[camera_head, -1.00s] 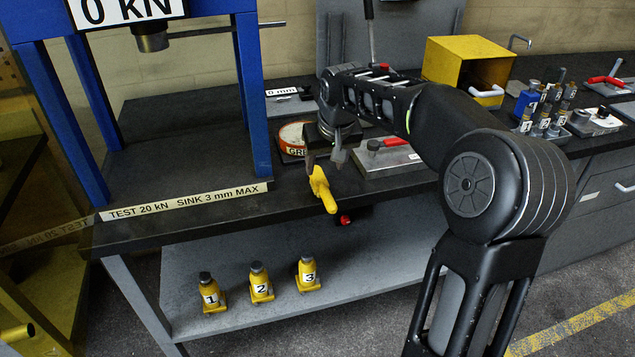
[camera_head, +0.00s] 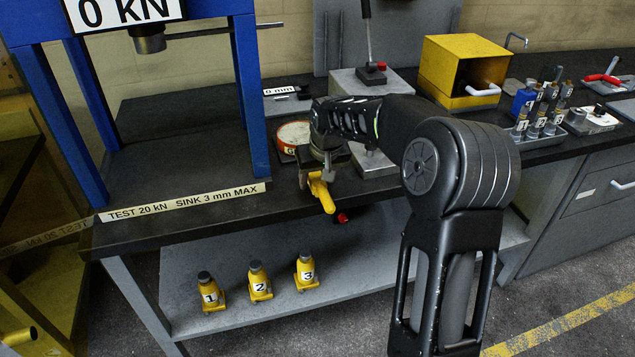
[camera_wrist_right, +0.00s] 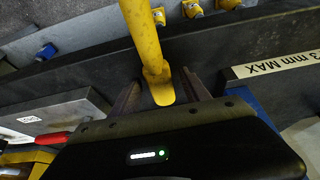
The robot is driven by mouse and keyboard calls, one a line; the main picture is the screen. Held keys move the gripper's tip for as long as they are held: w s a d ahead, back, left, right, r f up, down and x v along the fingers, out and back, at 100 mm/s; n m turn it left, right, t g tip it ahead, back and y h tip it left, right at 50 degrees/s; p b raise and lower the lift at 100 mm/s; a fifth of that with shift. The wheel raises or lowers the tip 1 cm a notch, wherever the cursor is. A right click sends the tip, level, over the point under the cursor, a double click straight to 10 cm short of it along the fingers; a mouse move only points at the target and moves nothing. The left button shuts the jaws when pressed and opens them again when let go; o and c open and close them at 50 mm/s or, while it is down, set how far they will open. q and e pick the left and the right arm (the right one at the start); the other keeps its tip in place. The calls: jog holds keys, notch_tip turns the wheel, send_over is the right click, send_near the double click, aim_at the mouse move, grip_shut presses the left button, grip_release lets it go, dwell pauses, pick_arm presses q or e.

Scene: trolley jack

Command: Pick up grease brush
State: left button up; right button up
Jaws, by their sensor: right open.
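A yellow handle, which looks like that of the grease brush (camera_head: 321,192), juts over the front edge of the bench beside the grease tin (camera_head: 293,133). Its bristle end is not clear to see. My right gripper (camera_head: 316,178) is open, with its fingers on either side of the handle's inner end. In the right wrist view the yellow handle (camera_wrist_right: 143,35) runs up from between the two fingers (camera_wrist_right: 162,88). I cannot tell whether they touch it. My left gripper is not in view.
The blue press frame (camera_head: 252,95) stands left of the gripper. A grey plate (camera_head: 375,160) lies to the right, partly behind my arm. A yellow box (camera_head: 458,65) stands farther back.

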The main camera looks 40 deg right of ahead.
jog(key=shift+w+d+f, duration=0.1)
jog(key=shift+w+f, duration=0.05)
jog(key=shift+f, duration=0.2)
dwell(0.3)
grip_shut()
dwell(0.4)
